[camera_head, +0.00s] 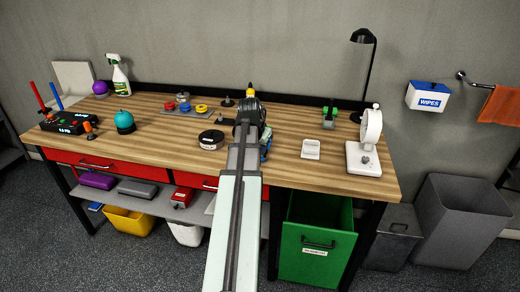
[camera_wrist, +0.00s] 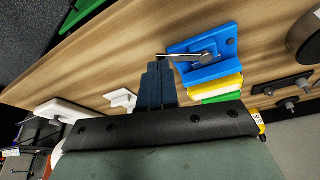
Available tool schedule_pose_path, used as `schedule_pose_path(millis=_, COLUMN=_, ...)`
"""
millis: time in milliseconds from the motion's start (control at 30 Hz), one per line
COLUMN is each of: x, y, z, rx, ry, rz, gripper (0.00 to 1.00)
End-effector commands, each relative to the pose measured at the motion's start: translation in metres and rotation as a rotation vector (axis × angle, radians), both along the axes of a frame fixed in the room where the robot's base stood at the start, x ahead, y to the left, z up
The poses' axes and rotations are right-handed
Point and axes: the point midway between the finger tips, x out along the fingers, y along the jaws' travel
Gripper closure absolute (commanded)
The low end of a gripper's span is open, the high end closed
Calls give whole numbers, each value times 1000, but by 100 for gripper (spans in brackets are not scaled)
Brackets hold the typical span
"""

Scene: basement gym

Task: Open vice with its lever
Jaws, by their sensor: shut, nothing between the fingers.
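The vice (camera_wrist: 210,62) shows in the wrist view as a blue block with yellow and green parts beside it. Its thin metal lever (camera_wrist: 183,58) lies across the blue part and points left. My gripper (camera_wrist: 159,66) is shut and empty, with its dark fingertips close to the lever's free end. I cannot tell whether they touch. In the head view, only a blue and green edge of the vice (camera_head: 266,143) shows to the right of my arm, which hides the rest and my fingertips.
The vice is on a wooden workbench (camera_head: 165,150). A black round tin (camera_head: 211,140) stands left of my arm. A white holder (camera_head: 310,149) and a white scale-like device (camera_head: 364,157) stand to the right. Bare wood lies between these things.

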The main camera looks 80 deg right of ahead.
Motion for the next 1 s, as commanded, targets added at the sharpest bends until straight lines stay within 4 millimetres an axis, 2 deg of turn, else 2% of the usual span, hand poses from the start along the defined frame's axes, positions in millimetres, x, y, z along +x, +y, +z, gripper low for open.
schedule_pose_path(millis=1000, x=-11, y=-11, z=0, rx=0, ry=-1, rz=192, gripper=100)
